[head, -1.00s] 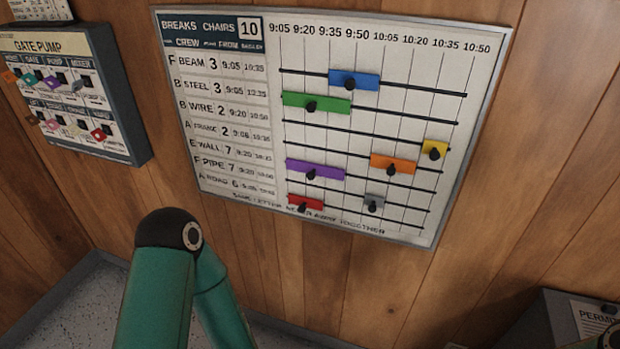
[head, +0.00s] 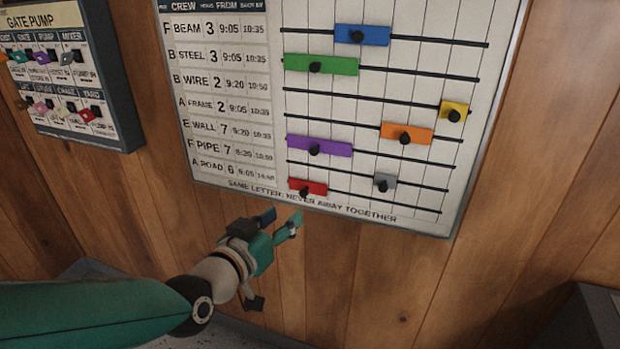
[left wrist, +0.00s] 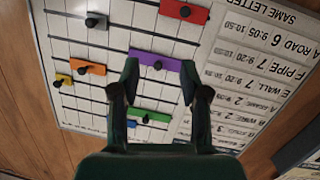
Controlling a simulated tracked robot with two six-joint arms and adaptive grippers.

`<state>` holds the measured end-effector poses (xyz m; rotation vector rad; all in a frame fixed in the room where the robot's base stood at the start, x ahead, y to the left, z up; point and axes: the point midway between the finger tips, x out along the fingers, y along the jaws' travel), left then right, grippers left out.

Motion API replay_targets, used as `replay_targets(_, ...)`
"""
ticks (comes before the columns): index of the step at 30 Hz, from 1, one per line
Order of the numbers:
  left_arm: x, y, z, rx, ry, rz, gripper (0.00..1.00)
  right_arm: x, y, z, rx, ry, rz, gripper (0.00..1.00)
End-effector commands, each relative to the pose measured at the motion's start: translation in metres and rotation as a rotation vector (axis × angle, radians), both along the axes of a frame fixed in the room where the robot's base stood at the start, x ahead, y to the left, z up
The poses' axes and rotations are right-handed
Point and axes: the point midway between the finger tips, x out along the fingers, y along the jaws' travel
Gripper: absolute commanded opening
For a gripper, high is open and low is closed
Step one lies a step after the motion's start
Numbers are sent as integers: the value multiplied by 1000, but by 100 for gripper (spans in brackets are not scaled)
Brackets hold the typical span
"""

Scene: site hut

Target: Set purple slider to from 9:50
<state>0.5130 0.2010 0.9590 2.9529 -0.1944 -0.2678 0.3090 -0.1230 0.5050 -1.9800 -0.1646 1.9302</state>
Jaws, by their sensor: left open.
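The purple slider (head: 338,149) sits on its rail on the white schedule board (head: 425,207). Its left end is near the rail's left end, and it has a black knob on its left half. My left gripper (head: 281,219) is open and empty below the board's lower edge in the head view, lower left of the purple slider. In the left wrist view the purple slider (left wrist: 147,58) shows upside down between the open fingers (left wrist: 159,72), apparently beyond them. My right gripper is not in view.
Neighbouring sliders are green (head: 335,66), blue (head: 373,36), orange (head: 418,134), yellow (head: 453,111), grey (head: 384,181) and red (head: 314,188). The gate pump panel (head: 70,80) is on the left wall. Bare wood wall lies below the board.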

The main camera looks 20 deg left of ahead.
Motion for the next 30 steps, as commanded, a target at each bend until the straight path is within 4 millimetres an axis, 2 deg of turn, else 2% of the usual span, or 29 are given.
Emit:
replay_targets(1, -6, 4, 14, 1, -62, 8, 45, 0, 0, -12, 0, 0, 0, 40)
replay_targets(4, -14, 9, 39, 4, -136, 19, 45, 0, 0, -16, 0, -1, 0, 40)
replay_targets(7, -16, 11, 51, 4, -168, 24, 45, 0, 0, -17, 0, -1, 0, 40)
replay_targets(11, -6, 10, 53, 6, -171, 25, 45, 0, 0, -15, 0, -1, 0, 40)
replay_targets(17, 28, 6, 53, 6, -168, 24, 45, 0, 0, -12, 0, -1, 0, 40)
replay_targets(30, 119, -5, 53, 4, -168, 24, 45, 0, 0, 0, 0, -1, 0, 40)
